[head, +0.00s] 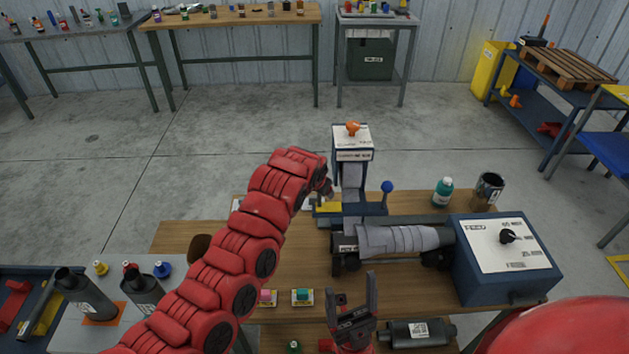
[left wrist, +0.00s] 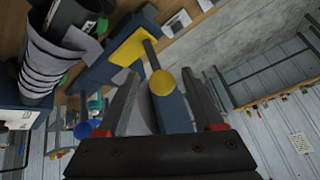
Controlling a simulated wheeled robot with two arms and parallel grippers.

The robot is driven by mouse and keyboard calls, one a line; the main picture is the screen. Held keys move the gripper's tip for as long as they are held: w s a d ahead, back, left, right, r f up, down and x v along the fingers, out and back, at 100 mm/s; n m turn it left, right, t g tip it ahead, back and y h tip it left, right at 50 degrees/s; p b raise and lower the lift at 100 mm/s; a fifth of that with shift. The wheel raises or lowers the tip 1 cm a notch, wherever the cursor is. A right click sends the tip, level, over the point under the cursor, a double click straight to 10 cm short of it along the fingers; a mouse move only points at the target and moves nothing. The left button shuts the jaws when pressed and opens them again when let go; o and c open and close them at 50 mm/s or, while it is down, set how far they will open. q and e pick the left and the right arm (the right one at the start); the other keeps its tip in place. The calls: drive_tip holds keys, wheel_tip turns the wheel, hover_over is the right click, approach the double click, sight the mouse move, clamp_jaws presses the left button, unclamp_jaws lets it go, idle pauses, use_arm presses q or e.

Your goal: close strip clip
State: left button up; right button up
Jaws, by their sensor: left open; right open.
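A yellow clip-like part (head: 329,208), which I take to be the strip clip, sits on the dark bar of the bench fixture in the head view. In the left wrist view the yellow part (left wrist: 130,47) has a dark lever ending in a yellow ball (left wrist: 162,83). My left gripper (left wrist: 160,74) is open, with the ball between its fingers in the picture; contact cannot be told. In the head view the left gripper (head: 328,190) is partly hidden behind its arm. My right gripper (head: 353,288) is open and empty over the front of the bench.
A grey wrapped muffler (head: 405,240) lies in the fixture beside a blue control box (head: 505,260). A post with an orange knob (head: 352,128) and a blue-ball lever (head: 387,187) rise nearby. A teal bottle (head: 443,190) and a dark can (head: 487,190) stand behind.

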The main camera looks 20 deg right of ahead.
use_arm(q)
drive_tip(key=b+v, duration=0.1)
drive_tip(key=v, duration=1.5)
drive_tip(key=shift+s+r, duration=0.15)
drive_tip(key=shift+s, duration=0.15)
drive_tip(key=shift+a+b, duration=0.1)
drive_tip(key=shift+b, duration=0.2)
